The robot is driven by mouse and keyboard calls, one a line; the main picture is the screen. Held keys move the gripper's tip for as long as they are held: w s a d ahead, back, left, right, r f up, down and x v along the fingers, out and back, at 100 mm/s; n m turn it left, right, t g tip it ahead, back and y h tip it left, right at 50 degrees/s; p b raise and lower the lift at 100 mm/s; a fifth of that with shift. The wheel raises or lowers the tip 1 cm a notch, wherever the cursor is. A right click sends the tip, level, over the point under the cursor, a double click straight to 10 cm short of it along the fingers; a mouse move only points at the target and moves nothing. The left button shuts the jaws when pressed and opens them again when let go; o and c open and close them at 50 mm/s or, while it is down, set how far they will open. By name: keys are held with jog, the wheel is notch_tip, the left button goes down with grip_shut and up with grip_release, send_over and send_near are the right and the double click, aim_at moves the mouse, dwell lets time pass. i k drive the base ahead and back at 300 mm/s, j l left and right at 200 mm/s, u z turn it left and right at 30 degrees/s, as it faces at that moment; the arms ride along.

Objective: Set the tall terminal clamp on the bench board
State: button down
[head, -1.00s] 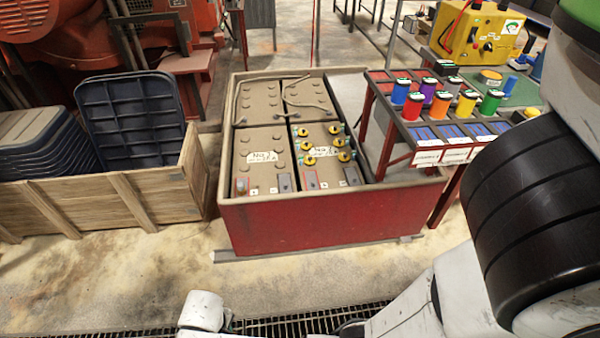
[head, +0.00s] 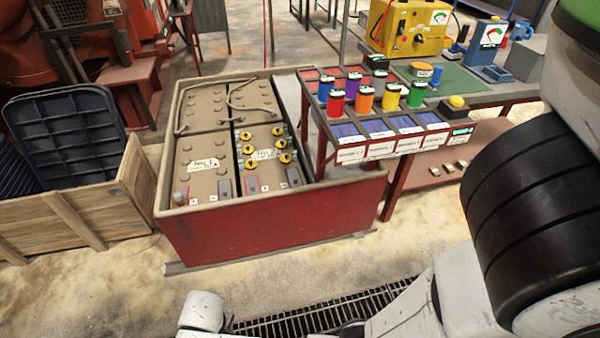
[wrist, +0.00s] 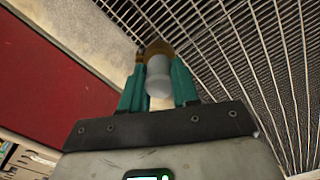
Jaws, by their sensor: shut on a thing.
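In the wrist view, my gripper (wrist: 159,68) has teal fingers closed around a pale grey cylindrical piece with a brass-coloured ring (wrist: 155,49) at its far end. It looks like the terminal clamp, but its full shape is partly hidden by the fingers. It is held above a floor grating, apart from any bench. In the head view, the work bench (head: 508,92) stands at the upper right with a green board (head: 458,82) on top. I cannot tell for sure whether that is the bench board. My gripper does not show clearly in the head view.
A red battery box (head: 270,228) stands left of the bench. Several coloured pots, a yellow meter (head: 408,28) and a blue gauge (head: 488,34) crowd the bench. A wooden crate (head: 75,212) stands at left. Open floor (head: 440,218) lies before the bench.

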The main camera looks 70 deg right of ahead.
aim_at(474, 82)
jog(key=k+l+z, duration=0.1)
jog(key=k+z, duration=0.25)
jog(key=z, duration=0.15)
jog(key=k+l+z, duration=0.25)
jog(key=z, duration=0.25)
jog(key=k+l+z, duration=0.5)
jog(key=l, duration=0.2)
